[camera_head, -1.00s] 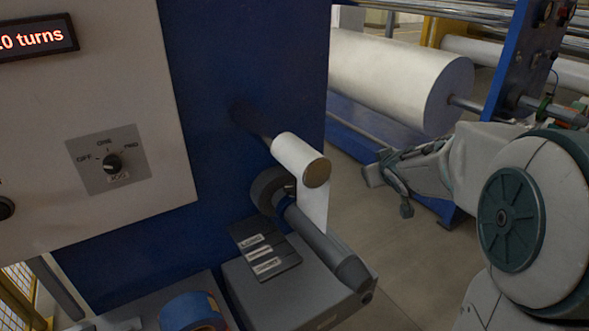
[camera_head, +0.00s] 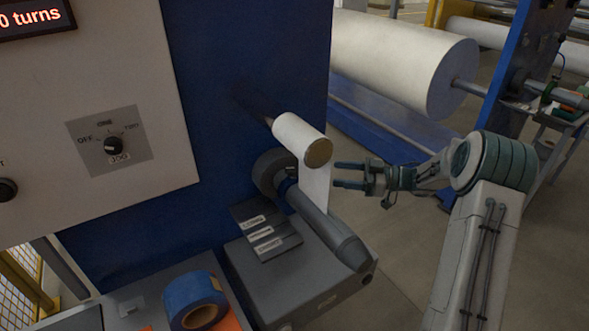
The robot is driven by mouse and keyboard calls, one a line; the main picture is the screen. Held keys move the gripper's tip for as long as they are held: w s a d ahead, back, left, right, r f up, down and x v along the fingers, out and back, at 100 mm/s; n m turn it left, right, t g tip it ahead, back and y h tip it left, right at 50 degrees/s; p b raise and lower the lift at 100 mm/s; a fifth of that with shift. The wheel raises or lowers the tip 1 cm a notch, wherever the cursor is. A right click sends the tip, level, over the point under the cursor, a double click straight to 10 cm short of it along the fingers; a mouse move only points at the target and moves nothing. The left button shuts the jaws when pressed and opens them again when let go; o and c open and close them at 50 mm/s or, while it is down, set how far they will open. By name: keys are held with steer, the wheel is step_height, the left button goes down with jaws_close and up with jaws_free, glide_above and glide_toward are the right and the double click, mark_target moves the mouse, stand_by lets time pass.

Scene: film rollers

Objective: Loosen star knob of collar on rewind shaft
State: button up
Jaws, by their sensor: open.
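The grey shaft (camera_head: 335,238) sticks out from the blue machine panel toward the lower right. A dark grey round collar (camera_head: 270,170) sits around its panel end. A small dark part, perhaps the star knob (camera_head: 291,172), shows at the collar's right side; its shape is too small to make out. My gripper (camera_head: 338,174) is open and empty, its fingers pointing left. In the picture it is just right of the hanging white film (camera_head: 315,188) and apart from the collar.
A white roll (camera_head: 300,140) sits above the shaft. A grey box (camera_head: 310,280) with labelled dark plates (camera_head: 262,232) is below. A blue tape roll (camera_head: 192,300) lies at the lower left. A control panel with a dial (camera_head: 114,146) is at left. A large white roll (camera_head: 405,60) stands behind.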

mark_target(294, 168)
steer(key=a+p, duration=0.1)
steer(key=a, duration=0.3)
steer(key=w+a+p, duration=0.1)
steer(key=a, duration=0.4)
steer(key=a+p, duration=0.1)
steer(key=a, duration=0.3)
steer(key=shift+w+a+p, duration=0.3)
steer(key=shift+p, duration=0.05)
steer(key=shift+c, duration=0.3)
steer(key=c, duration=0.9)
